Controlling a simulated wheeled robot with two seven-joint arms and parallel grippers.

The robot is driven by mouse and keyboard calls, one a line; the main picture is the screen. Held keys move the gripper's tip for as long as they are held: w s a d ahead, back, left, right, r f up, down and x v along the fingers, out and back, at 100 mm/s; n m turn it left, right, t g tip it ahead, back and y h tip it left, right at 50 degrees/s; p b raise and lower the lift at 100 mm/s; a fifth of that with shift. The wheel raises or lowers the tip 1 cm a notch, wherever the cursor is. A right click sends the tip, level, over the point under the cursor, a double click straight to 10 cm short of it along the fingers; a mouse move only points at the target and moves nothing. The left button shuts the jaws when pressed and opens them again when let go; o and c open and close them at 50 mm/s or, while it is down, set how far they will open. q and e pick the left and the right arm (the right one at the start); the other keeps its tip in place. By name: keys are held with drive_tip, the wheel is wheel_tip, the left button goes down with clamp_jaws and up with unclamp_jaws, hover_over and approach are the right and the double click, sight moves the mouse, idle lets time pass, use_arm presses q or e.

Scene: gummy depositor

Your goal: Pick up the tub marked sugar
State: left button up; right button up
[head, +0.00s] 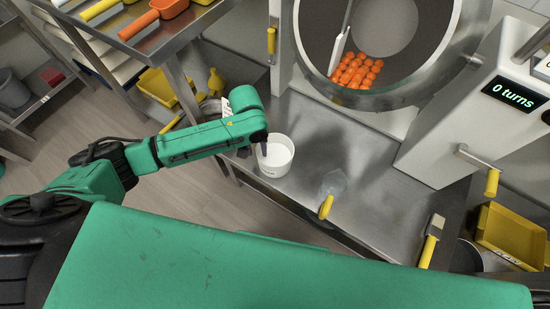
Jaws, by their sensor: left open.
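A white open tub (277,160) stands on the metal bench, near its left edge. Small marking shows low on its front, too small to read, so I cannot tell whether it says sugar. My left gripper (254,150) points down at the tub's left rim. It is open. One dark finger shows at or inside the rim, and another dark part shows just outside to the left. I cannot tell whether either finger touches the wall. My right gripper is out of view.
A drum (430,85) with orange sweets stands behind the bench (350,225). A clear scoop with a yellow handle (326,207) lies right of the tub. A yellow-handled brush (432,240) and a crank (491,182) are further right. A shelf with scoops (125,45) is at upper left.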

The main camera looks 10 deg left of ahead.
use_arm(q)
wheel_tip(320, 180, down, 2)
drive_tip(key=shift+f, duration=0.1)
clamp_jaws()
idle(1.4)
